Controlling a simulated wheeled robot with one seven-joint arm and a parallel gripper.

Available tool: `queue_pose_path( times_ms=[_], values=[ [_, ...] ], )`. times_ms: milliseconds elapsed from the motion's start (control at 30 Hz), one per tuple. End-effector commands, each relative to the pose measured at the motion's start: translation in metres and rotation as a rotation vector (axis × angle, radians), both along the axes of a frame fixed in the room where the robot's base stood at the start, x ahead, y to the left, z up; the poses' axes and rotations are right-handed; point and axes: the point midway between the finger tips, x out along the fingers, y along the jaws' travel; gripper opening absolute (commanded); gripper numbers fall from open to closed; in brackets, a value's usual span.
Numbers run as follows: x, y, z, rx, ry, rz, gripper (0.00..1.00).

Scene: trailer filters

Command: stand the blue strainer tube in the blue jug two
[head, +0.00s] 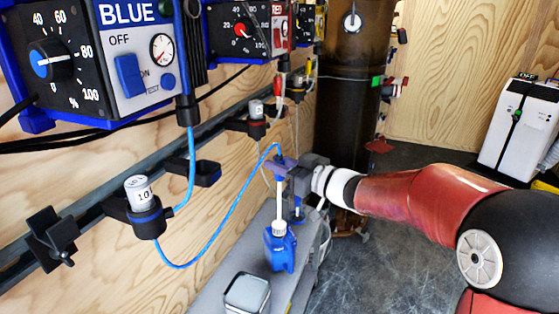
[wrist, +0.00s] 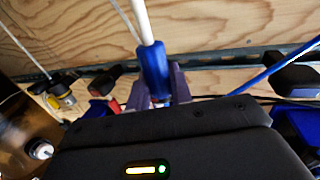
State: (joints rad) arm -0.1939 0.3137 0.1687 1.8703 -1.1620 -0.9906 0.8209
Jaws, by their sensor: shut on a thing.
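My gripper (head: 283,168) is shut on the blue upper part of the strainer tube. The tube's white shaft (head: 281,200) hangs upright below the fingers. Its lower end meets the mouth of a blue jug (head: 280,251) standing on the grey ledge; I cannot tell how far inside it reaches. No number shows on this jug. In the wrist view, the purple fingers grip the tube's blue part (wrist: 153,70), with the white shaft running up to the picture's top. A blue hose (head: 232,212) runs from the tube's top.
A cup-shaped filter holder (head: 144,208) on the wall rail carries the hose's other end. A grey square container (head: 247,293) stands on the ledge (head: 208,292) in front of the jug. Blue and red control boxes hang above. A dark column (head: 345,110) stands behind my gripper.

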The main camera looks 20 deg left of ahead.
Motion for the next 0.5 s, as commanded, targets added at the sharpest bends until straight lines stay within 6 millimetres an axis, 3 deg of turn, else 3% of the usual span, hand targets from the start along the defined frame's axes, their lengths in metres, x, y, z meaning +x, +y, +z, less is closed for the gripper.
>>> queue_pose_path(
  times_ms=[500],
  values=[
    [0.000, 0.000, -0.044, 0.002, -0.002, 0.000, 0.00]
  ],
)
